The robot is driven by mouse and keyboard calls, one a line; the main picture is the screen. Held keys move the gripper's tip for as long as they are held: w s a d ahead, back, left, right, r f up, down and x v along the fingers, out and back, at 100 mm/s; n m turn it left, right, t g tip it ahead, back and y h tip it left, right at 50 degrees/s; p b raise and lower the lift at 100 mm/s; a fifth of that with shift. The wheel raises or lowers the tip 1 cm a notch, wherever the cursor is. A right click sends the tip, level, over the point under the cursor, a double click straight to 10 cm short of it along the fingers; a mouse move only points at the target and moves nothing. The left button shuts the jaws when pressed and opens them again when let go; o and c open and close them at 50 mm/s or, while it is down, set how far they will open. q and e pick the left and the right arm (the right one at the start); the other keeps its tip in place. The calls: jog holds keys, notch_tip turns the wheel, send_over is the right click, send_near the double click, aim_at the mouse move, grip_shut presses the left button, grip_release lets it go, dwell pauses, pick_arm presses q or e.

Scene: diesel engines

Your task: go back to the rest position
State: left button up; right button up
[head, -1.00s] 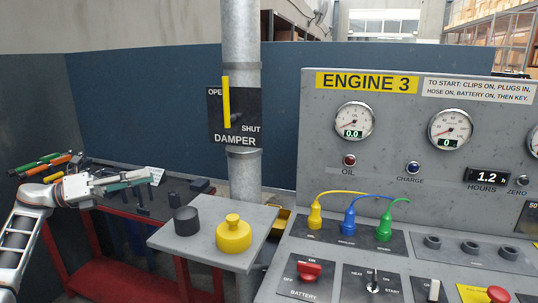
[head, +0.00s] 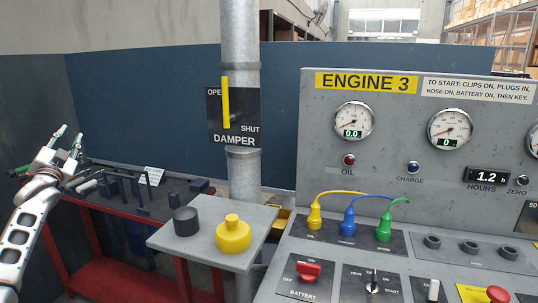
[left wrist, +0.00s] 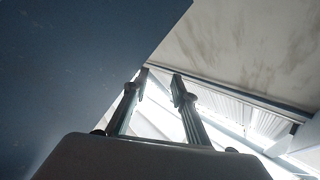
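My left gripper (head: 68,137) is at the far left of the head view, raised above the red-framed bench, with its fingers pointing up. Its two fingers stand apart with nothing between them. The left wrist view also shows the gripper (left wrist: 160,75) with a gap between its fingertips, against the blue partition, wall and bright ceiling. My right gripper is not in view.
A red bench (head: 110,205) with dark racks stands below the gripper. A grey shelf (head: 195,238) holds a yellow cap (head: 233,235) and a dark cup (head: 186,221). The damper pipe (head: 240,60) and Engine 3 panel (head: 430,150) stand to the right.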

pick_arm(q)
jog(key=a+f+n+g+y, duration=0.1)
jog(key=a+f+n+g, duration=0.3)
jog(key=f, duration=0.3)
jog(key=s+d+f+m+g+h, duration=0.15)
jog(key=s+d+f, duration=0.25)
jog(key=d+f, duration=0.55)
jog(key=s+d+f+m+h, duration=0.15)
jog(key=s+d+f, duration=0.35)
jog(key=f, duration=0.8)
jog(key=s+d+f+g+h, duration=0.1)
jog(key=s+d+f+h, duration=0.15)
jog(key=d+f, duration=0.75)
jog(key=s+d+f+g+h, duration=0.2)
jog(key=s+d+f, duration=0.8)
jog(key=s+f, duration=0.45)
jog(key=s+d+f+g+h, duration=0.1)
jog(key=s+d, duration=0.5)
jog(key=s, duration=0.6)
jog(key=s+d+f+g+h, duration=0.1)
jog(key=s+d+f, duration=0.1)
jog(key=s+d, duration=0.4)
jog(key=s, duration=0.5)
jog(key=shift+s, duration=0.4)
jog(key=shift+o, duration=0.2)
